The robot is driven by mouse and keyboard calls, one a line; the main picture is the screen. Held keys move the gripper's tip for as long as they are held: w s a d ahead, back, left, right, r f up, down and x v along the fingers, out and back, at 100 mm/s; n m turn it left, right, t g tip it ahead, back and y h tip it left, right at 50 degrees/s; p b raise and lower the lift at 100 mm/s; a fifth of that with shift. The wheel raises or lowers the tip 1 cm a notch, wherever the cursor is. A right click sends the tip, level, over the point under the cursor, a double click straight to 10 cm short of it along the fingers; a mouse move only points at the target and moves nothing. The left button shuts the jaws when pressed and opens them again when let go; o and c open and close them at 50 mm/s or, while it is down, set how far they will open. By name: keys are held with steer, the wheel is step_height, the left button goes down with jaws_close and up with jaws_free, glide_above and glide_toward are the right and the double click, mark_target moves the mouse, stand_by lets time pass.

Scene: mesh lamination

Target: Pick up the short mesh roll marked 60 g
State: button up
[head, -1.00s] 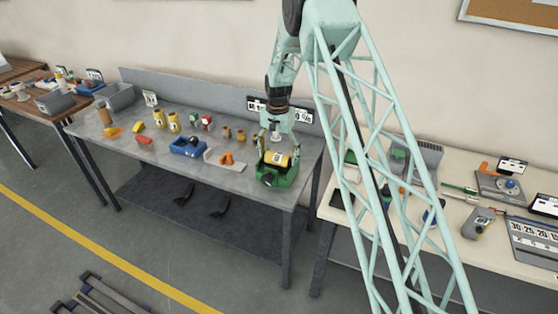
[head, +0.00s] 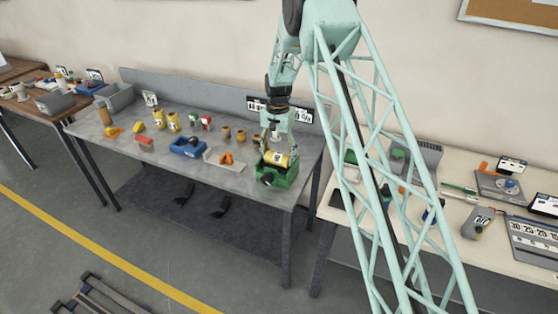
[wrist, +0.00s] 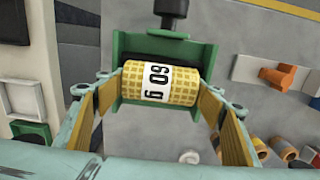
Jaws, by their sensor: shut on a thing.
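In the head view the roll (head: 279,158) lies sideways at the green holder (head: 280,177) near the right end of the grey bench. My gripper (wrist: 161,86) is shut on the roll, one finger at each end. In the head view my gripper (head: 279,152) reaches down from above. The green holder (wrist: 209,58) stands behind and around the roll in the wrist view. I cannot tell whether the roll touches it.
A blue holder (head: 188,147) and an orange piece on a grey bracket (head: 225,159) stand left of the green holder. The grey bench's (head: 145,169) front strip is mostly clear.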

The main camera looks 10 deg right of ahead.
mark_target(277, 154)
steer(key=shift+a, duration=0.1)
stand_by(0.3)
steer(key=shift+r, duration=1.7)
steer(key=s+d+r+b, duration=0.1)
steer(key=s+d, duration=0.1)
steer(key=s, duration=1.3)
steer(key=shift+s+d+r, duration=0.15)
steer(key=shift+s+r, duration=0.1)
steer(key=shift+s, duration=0.15)
steer(key=shift+f, duration=0.1)
